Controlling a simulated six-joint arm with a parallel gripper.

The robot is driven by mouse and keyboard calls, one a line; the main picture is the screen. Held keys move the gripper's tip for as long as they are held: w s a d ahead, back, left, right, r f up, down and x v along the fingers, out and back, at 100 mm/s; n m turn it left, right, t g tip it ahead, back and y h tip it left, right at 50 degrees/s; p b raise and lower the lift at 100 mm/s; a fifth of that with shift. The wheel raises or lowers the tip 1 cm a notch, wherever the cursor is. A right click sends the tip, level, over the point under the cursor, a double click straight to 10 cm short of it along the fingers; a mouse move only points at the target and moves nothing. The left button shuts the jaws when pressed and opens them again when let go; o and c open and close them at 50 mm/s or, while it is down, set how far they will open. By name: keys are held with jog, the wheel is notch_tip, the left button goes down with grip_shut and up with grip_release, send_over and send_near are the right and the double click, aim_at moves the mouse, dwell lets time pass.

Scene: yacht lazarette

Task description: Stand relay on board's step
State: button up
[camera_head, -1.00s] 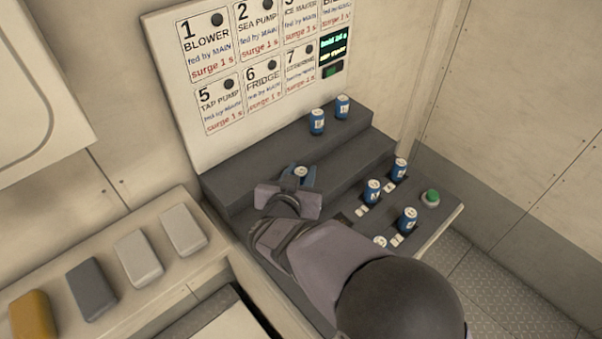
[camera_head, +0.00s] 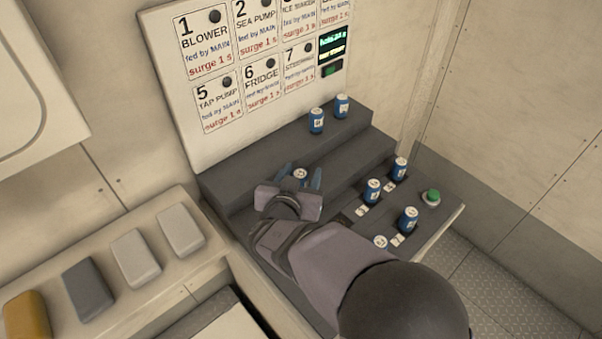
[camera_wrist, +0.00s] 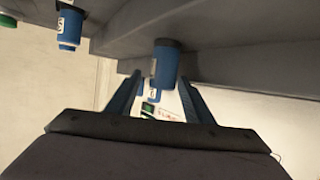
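A blue relay with a white top (camera_head: 300,174) stands on the grey stepped board, between my gripper's fingers. In the wrist view, which is upside down, the same relay (camera_wrist: 165,66) is upright with its base against the step. My gripper (camera_head: 299,180) is open around it; in the wrist view its blue fingers (camera_wrist: 158,95) are spread, with a gap visible at the relay's sides. The board's step (camera_head: 245,187) carries two more blue relays (camera_head: 317,121) (camera_head: 342,106) towards the right. My wrist hides part of the lower tread.
Several relays, including one at the right (camera_head: 408,219), stand on the board's lower right part beside white labels. A green button (camera_head: 433,197) is at its right end. The labelled panel (camera_head: 240,68) rises behind. Coloured blocks (camera_head: 136,258) lie on the left ledge.

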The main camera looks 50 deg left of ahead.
jog(key=shift+s+a, duration=0.1)
jog(key=shift+s, duration=0.1)
jog(key=shift+s+r+b, duration=0.15)
jog(key=shift+s+b, duration=0.2)
jog(key=shift+s, duration=0.05)
jog(key=shift+w+d+b+v, duration=0.15)
jog(key=shift+b+v, duration=0.5)
jog(key=shift+v, duration=0.95)
jog(key=shift+w+d+b+v, duration=0.15)
jog(key=shift+b+v, duration=0.45)
jog(key=shift+v, duration=1)
jog(key=w+d+f+m+g+h+p, duration=0.15)
jog(key=w+d+h, duration=0.5)
jog(key=d, duration=0.75)
jog(key=w+d+f+m+g+h+p, duration=0.1)
jog(key=w+d+f+m+h, duration=0.15)
jog(key=w+d, duration=0.9)
jog(key=s+d+f+g+h+p, duration=0.1)
jog(key=s+d+g, duration=0.1)
jog(key=d, duration=0.7)
jog(key=s+d+f+g+h, duration=0.1)
jog(key=s+d+f+g, duration=0.15)
jog(key=d, duration=0.55)
jog(key=s+d+m+g+y+p, duration=0.2)
jog(key=s+d+m+g+y, duration=0.1)
jog(key=s+d, duration=0.6)
jog(key=shift+s+d+g, duration=0.3)
jog(key=shift+s+g, duration=0.1)
jog(key=shift+s, duration=0.3)
